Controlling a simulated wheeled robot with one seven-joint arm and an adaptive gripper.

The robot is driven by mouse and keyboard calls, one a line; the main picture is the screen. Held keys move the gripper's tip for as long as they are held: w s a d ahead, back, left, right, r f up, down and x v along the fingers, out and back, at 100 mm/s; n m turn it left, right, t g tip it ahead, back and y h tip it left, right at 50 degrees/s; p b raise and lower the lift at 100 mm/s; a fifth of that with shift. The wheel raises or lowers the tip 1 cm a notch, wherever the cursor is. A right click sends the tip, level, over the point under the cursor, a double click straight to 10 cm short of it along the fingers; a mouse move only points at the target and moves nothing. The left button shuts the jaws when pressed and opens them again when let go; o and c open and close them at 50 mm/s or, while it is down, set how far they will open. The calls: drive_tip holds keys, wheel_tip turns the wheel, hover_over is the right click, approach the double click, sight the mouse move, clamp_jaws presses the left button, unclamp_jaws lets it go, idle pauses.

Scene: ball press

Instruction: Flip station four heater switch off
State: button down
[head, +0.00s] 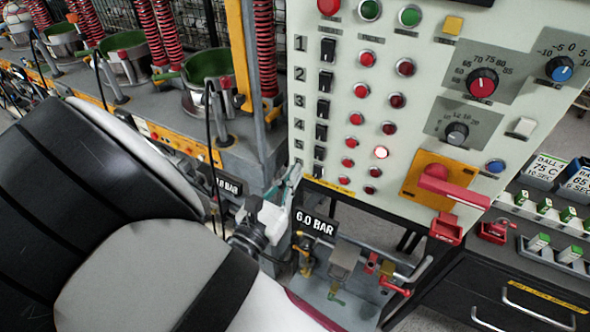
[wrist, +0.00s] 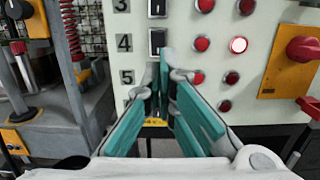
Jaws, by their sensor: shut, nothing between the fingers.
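The station four heater switch (head: 321,131) is a black rocker on the white control panel (head: 348,30), beside the printed 4. In the wrist view the switch (wrist: 157,40) shows just above my fingertips. The right-hand lamp of that row (head: 381,152) glows bright, and it is also lit in the wrist view (wrist: 238,45). My gripper (head: 292,182), with teal finger pads, is shut and empty at the panel's lower left. In the wrist view its fingertips (wrist: 165,62) lie just below switch four and cover the station five switch. I cannot tell whether they touch the panel.
Other black rockers (head: 327,80) stand above switch four in the same column. A red handle (head: 450,187) on a yellow plate sticks out at lower right. Presses with red springs (head: 160,30) stand at left. A 6.0 BAR sign (head: 316,226) and valves are below.

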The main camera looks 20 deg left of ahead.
sight(321, 132)
drive_tip(key=w+b, duration=0.1)
drive_tip(key=w, duration=0.2)
drive_tip(key=w+r+b, duration=0.1)
drive_tip(key=w, duration=0.3)
drive_tip(key=w+d+b, duration=0.1)
drive_tip(key=w, duration=0.3)
drive_tip(key=shift+w+r, duration=0.2)
drive_tip(key=shift+w, duration=0.05)
drive_tip(key=shift+r, duration=0.1)
drive_tip(key=shift+w+d+r+g, duration=0.1)
drive_tip(key=shift+w+r+g, duration=0.3)
drive_tip(key=shift+g, duration=0.2)
drive_tip(key=shift+r+g+p, duration=0.1)
drive_tip(key=shift+g+p, duration=0.3)
drive_tip(key=shift+w+f, duration=0.1)
drive_tip(key=shift+f, duration=0.1)
drive_tip(key=shift+s, duration=0.4)
drive_tip(key=s+a+r+p, duration=0.1)
drive_tip(key=s+p, duration=0.3)
drive_tip(key=s, duration=0.9)
drive_tip(key=shift+s+a+p, duration=0.15)
drive_tip(key=shift+s+p, duration=0.1)
drive_tip(key=shift+p, duration=0.05)
